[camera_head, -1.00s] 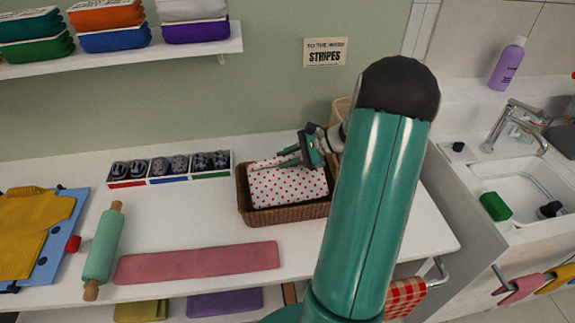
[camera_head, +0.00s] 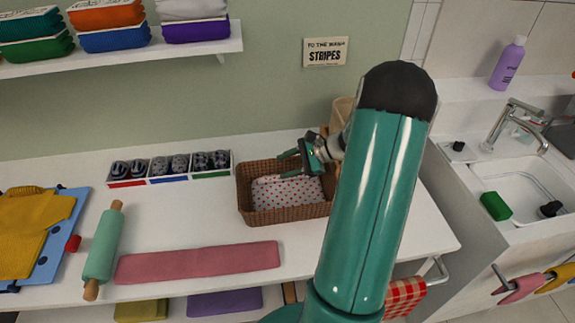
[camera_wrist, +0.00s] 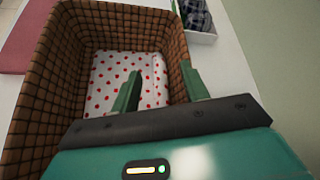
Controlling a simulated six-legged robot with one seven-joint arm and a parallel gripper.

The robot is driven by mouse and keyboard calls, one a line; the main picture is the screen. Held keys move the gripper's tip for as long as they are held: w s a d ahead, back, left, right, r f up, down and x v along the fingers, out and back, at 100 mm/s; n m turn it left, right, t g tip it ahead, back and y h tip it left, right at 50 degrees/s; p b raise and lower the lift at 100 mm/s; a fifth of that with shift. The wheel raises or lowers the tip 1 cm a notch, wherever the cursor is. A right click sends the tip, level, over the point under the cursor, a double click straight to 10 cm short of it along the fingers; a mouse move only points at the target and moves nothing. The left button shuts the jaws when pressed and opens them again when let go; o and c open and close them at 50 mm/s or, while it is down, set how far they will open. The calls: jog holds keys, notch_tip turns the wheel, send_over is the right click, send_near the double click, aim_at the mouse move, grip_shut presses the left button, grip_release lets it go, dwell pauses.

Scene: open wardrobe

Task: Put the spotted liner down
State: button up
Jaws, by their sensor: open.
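The spotted liner (camera_head: 285,192), white with red dots, lies in the bottom of the brown wicker basket (camera_head: 287,216) on the white worktop. In the wrist view the liner (camera_wrist: 112,82) lies inside the basket (camera_wrist: 40,85), against its far end. My gripper (camera_head: 287,165) is at the basket's right rear, above the rim. In the wrist view its two green fingers (camera_wrist: 160,85) are apart with nothing between them, and the liner shows beyond them. The liner's near part is hidden behind my fingers and gripper body in the wrist view.
A divided tray of rolled socks (camera_head: 170,168) stands left of the basket. A pink mat (camera_head: 197,262), a green rolling pin (camera_head: 104,245) and folded yellow clothing (camera_head: 22,225) lie on the worktop. A sink (camera_head: 525,190) is at the right. Bare worktop lies before the basket.

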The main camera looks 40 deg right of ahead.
jog(key=v, duration=1.2)
jog(key=w+a+r+n+g+h, duration=0.1)
jog(key=a+r+n+g+h, duration=0.3)
jog(key=a, duration=0.8)
jog(key=w+a+r+n+g+y, duration=0.15)
jog(key=a+r+n, duration=0.4)
jog(key=a, duration=0.55)
jog(key=s+a+r+n+t+h, duration=0.1)
jog(key=s+a+r+n+h, duration=0.1)
jog(key=a+n, duration=0.4)
jog(key=s+a+r+n+t+h, duration=0.1)
jog(key=s+a+n+h, duration=0.3)
jog(key=a, duration=0.5)
jog(key=s+r+n, duration=0.1)
jog(key=s+n, duration=0.1)
jog(key=s, duration=0.1)
jog(key=shift+s+r, duration=0.2)
jog(key=shift+r, duration=0.15)
